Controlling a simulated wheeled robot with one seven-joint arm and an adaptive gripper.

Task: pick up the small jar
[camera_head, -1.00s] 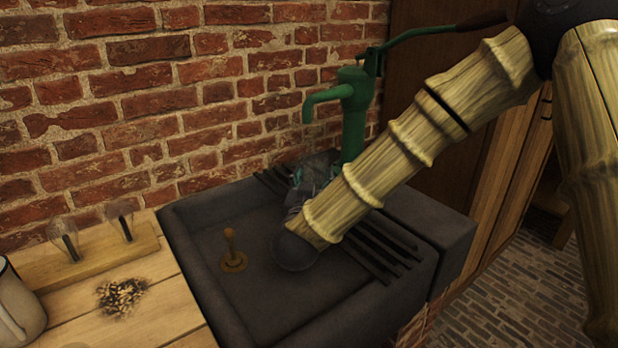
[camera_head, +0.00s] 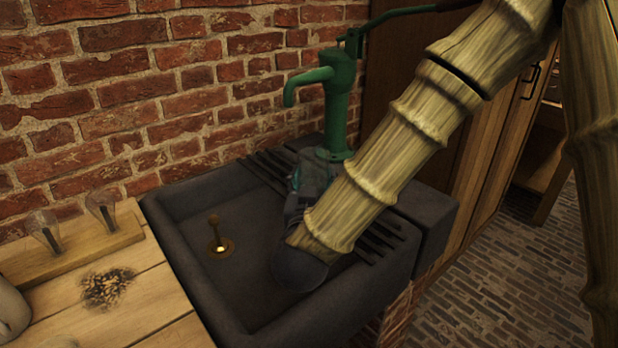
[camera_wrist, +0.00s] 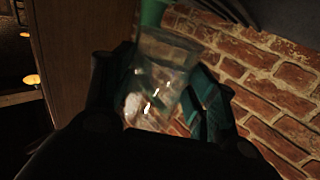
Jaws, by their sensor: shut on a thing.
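The small jar (camera_wrist: 165,60) is clear glass and shows between the fingers in the wrist view. My gripper (camera_wrist: 162,85) is shut on it, with a dark finger on the left and a teal pad on the right. In the head view my gripper (camera_head: 308,182) is over the back of the dark sink, in front of the green pump. The jar is hard to make out there, and my arm partly hides it. I cannot tell whether the jar touches anything below it.
The green hand pump (camera_head: 336,110) stands close behind my gripper, against the brick wall. The dark sink (camera_head: 240,292) has an upright brass plug (camera_head: 219,243). Glass bulbs on a wooden block (camera_head: 75,245) stand on the wooden counter (camera_head: 150,290) at the left.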

